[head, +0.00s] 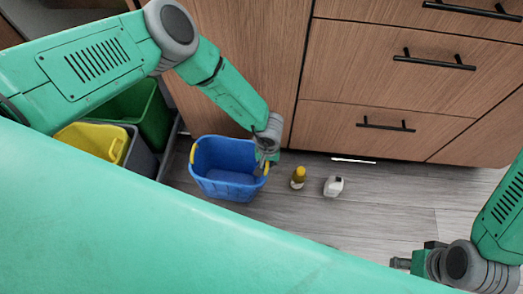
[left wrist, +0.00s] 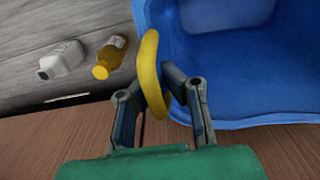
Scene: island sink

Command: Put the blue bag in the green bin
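The blue bag (head: 225,188), an open tub-like carrier with yellow handles, stands upright on the floor, close to the cabinet front. It also fills the right of the left wrist view (left wrist: 245,75). My left gripper (head: 265,160) is at its right-hand yellow handle. In the left wrist view my left gripper's fingers (left wrist: 155,82) lie on both sides of this handle and appear closed on it. The green bin (head: 153,118) stands to the left of the bag, partly hidden by my left arm. My right gripper (head: 401,263) is low at the right, away from the bag; its finger opening is unclear.
A grey bin (head: 143,158) with a yellow item (head: 95,140) stands beside the green bin. A yellow-capped bottle (head: 298,178) and a white bottle (head: 333,186) stand right of the bag. Wooden cabinets (head: 245,50) rise behind. The floor at right is mostly clear.

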